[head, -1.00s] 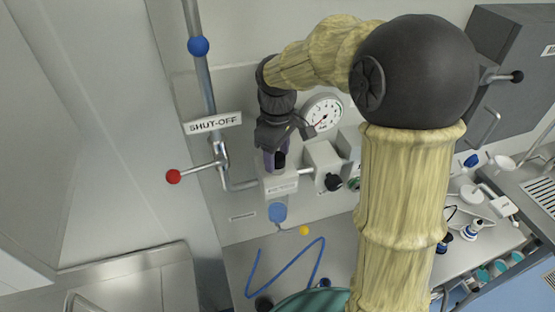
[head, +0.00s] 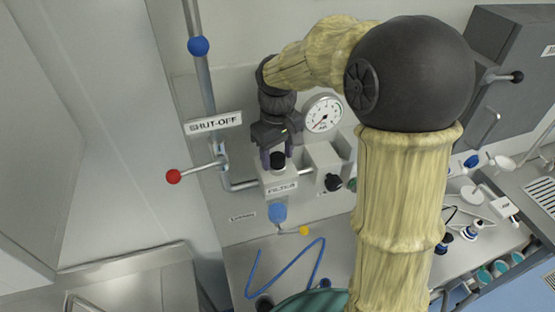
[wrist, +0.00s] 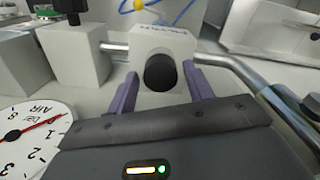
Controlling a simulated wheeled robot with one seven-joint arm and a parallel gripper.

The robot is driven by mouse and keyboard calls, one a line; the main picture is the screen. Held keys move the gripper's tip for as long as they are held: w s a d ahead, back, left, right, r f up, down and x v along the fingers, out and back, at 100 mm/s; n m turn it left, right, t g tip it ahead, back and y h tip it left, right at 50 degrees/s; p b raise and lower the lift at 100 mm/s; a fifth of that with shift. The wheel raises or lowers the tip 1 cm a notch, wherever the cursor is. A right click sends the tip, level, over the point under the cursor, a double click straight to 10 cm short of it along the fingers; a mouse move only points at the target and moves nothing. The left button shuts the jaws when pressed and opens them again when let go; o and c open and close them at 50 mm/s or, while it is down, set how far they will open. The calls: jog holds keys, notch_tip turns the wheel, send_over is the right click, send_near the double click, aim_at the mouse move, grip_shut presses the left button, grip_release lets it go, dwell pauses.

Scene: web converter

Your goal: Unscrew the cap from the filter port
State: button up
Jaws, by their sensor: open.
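The black round cap (head: 278,160) sits on top of the light grey block labelled FILTER (head: 280,186). In the wrist view the black cap (wrist: 160,72) stands on the pale filter block (wrist: 163,42), between the two purple fingers. My gripper (head: 278,158) is open, with one finger on each side of the cap. In the wrist view my gripper (wrist: 160,88) shows a gap between each finger and the cap. Whether the fingertips reach down to the cap's height is hard to tell.
A round pressure gauge (head: 323,113) is right of my gripper. A second block with a black knob (head: 333,182) stands beside the filter. The SHUT-OFF pipe has a red-ended lever (head: 173,176) at left. A blue bowl (head: 278,212) hangs below the filter.

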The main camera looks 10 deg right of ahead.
jog(key=m, duration=0.4)
grip_shut()
jog(key=n, duration=0.4)
jog(key=shift+p, duration=0.3)
dwell(0.3)
jog(key=shift+n, duration=2.1)
